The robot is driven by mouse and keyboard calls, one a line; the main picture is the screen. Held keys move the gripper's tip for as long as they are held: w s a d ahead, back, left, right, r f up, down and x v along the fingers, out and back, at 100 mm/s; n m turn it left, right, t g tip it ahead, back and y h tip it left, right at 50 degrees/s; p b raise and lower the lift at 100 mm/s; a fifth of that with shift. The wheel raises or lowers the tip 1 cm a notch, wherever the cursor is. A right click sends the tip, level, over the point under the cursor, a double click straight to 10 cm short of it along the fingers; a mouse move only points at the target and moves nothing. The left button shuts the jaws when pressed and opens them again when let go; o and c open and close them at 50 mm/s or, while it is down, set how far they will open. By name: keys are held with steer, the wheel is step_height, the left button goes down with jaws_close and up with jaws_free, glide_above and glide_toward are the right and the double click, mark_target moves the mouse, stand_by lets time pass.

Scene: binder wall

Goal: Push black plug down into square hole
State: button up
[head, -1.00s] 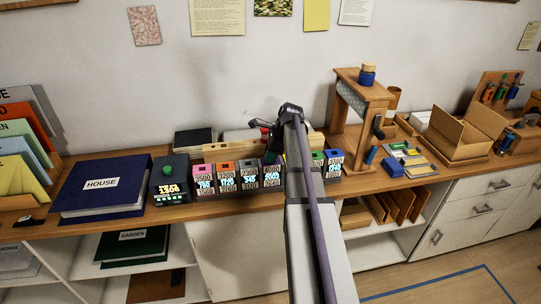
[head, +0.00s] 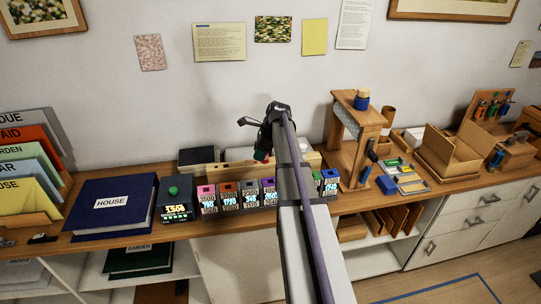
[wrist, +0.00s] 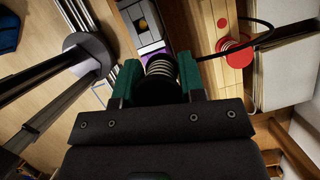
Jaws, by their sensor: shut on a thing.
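My gripper (wrist: 158,84), with green fingers, is shut on a black ridged plug (wrist: 160,68) in the wrist view. The plug's far end is partly hidden by its own body. In the head view my gripper (head: 262,153) hangs over the counter by the long wooden block (head: 232,166), partly hidden behind my arm. I cannot make out the square hole in either view. I cannot tell whether the plug touches anything below it.
A red ridged plug (wrist: 236,52) with a black cable sits on wood beside my gripper. Small number blocks (head: 228,197) stand in a row along the counter's front. A blue HOUSE binder (head: 110,203) lies left; a wooden stand (head: 356,140) rises right.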

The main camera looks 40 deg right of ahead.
glide_above(223, 166)
steer(key=shift+s+d, duration=0.35)
steer(key=shift+d, duration=0.1)
step_height(223, 166, down, 8)
steer(key=b, duration=0.7)
steer(key=shift+r+b, duration=0.15)
steer(key=shift+b, duration=0.2)
steer(key=shift+f+b, duration=0.75)
steer(key=shift+f+b, duration=0.4)
